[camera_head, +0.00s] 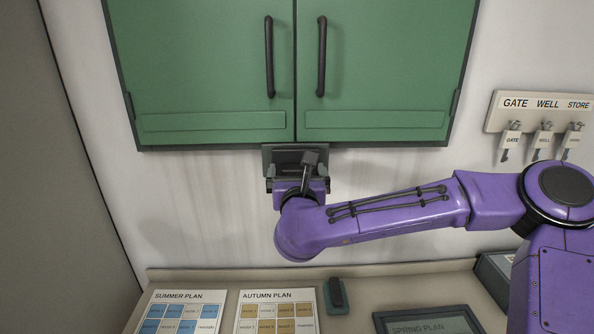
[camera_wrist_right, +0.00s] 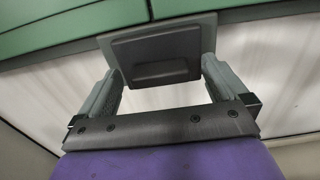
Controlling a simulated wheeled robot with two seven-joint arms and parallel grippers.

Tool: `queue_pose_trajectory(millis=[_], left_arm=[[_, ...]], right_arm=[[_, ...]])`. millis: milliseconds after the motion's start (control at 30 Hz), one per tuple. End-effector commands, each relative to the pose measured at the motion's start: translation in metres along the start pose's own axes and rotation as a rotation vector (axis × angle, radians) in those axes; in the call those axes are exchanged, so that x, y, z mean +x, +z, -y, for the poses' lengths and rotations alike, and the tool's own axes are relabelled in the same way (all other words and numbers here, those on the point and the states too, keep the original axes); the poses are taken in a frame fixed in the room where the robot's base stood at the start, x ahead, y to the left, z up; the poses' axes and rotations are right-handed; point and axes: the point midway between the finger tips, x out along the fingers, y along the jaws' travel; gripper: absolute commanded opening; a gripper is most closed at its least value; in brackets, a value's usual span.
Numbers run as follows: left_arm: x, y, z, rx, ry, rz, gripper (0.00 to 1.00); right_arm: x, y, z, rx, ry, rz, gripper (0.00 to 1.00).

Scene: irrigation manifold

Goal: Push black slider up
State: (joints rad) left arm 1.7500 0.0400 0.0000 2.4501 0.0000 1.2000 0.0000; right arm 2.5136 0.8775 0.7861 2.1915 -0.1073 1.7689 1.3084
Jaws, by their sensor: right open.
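The black slider (camera_head: 283,156) is a dark block on a grey plate on the wall, just below the green cabinet's lower edge. In the right wrist view the slider (camera_wrist_right: 152,55) shows as a dark panel with a raised lip. My right gripper (camera_head: 298,171) is in front of it and partly hides it in the head view. In the wrist view the right gripper (camera_wrist_right: 160,69) is open, with one finger on each side of the slider's lip. Contact cannot be told. My left gripper is not in view.
The green cabinet (camera_head: 210,70) with two dark handles is right above the slider. A labelled key rack (camera_head: 545,112) hangs at the right. Below, a shelf holds the summer plan (camera_head: 180,312), autumn plan (camera_head: 277,313), a small dark green object (camera_head: 336,296) and a spring plan panel (camera_head: 428,322).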

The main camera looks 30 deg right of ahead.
Motion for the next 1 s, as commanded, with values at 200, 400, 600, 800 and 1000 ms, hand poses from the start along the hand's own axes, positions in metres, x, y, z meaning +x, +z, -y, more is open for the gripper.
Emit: queue_pose_trajectory(millis=[200, 400, 600, 800, 1000], left_arm=[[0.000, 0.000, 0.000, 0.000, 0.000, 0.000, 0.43], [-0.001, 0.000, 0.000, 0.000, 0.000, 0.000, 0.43], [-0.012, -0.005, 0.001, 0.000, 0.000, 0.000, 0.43], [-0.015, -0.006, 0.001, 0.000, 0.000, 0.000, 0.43], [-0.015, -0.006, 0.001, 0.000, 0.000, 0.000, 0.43]], right_arm=[[0.000, 0.000, 0.000, 0.000, -0.001, 0.000, 0.51], [0.000, 0.003, 0.000, 0.000, -0.001, 0.000, 0.19], [0.000, 0.034, 0.000, 0.001, -0.002, 0.003, 0.19], [0.000, 0.051, 0.001, 0.001, -0.001, 0.002, 0.20], [0.000, 0.053, 0.000, 0.002, -0.001, 0.007, 0.19]])
